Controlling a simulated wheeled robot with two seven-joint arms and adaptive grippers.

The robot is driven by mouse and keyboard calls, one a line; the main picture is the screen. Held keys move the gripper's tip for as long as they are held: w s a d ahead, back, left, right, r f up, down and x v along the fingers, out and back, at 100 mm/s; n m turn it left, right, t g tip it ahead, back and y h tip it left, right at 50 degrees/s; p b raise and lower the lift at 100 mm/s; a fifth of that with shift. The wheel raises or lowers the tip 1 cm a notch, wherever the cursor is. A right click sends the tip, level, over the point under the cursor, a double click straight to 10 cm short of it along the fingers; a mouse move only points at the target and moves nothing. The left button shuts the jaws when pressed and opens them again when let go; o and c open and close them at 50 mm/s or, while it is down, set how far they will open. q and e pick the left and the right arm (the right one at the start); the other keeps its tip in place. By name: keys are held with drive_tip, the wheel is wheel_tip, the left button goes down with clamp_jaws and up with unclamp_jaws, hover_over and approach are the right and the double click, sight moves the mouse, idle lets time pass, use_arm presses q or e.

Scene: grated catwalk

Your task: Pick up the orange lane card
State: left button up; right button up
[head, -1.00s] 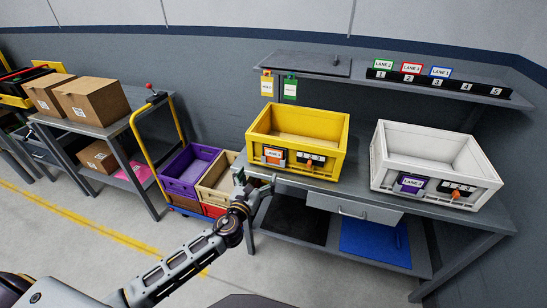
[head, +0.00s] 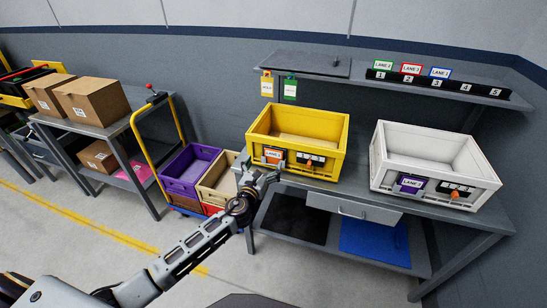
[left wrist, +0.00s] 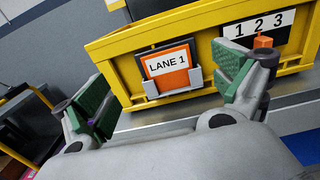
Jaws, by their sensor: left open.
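The orange-bordered lane card (head: 275,155), with a white face reading LANE 1, sits in a holder on the front of the yellow bin (head: 330,170). In the left wrist view the card (left wrist: 168,63) stands in a grey clip-like holder (left wrist: 172,84), slightly tilted in the picture. My left gripper (head: 261,168) is open in front of the bin, close to the card. In the left wrist view its green-padded fingers are spread to either side of the card, with nothing held. My right gripper is not in view.
A white bin (head: 435,182) with a purple card stands to the right on the same workbench (head: 360,192). A shelf (head: 450,84) above carries green, red and blue lane cards. Purple (head: 187,172) and tan bins stand on a cart to the left.

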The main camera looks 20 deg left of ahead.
sight(273, 152)
use_arm(q)
drive_tip(key=shift+w, duration=1)
drive_tip(key=shift+w+d+f, duration=0.1)
drive_tip(key=shift+w+d, duration=0.15)
drive_tip(key=shift+w, duration=0.5)
drive_tip(key=shift+w+d+f, duration=0.1)
drive_tip(key=shift+w+d, duration=0.1)
drive_tip(key=shift+w, duration=0.5)
drive_tip(key=shift+w+f, duration=0.1)
drive_tip(key=shift+w, duration=1)
drive_tip(key=shift+c, duration=0.2)
drive_tip(key=c, duration=1)
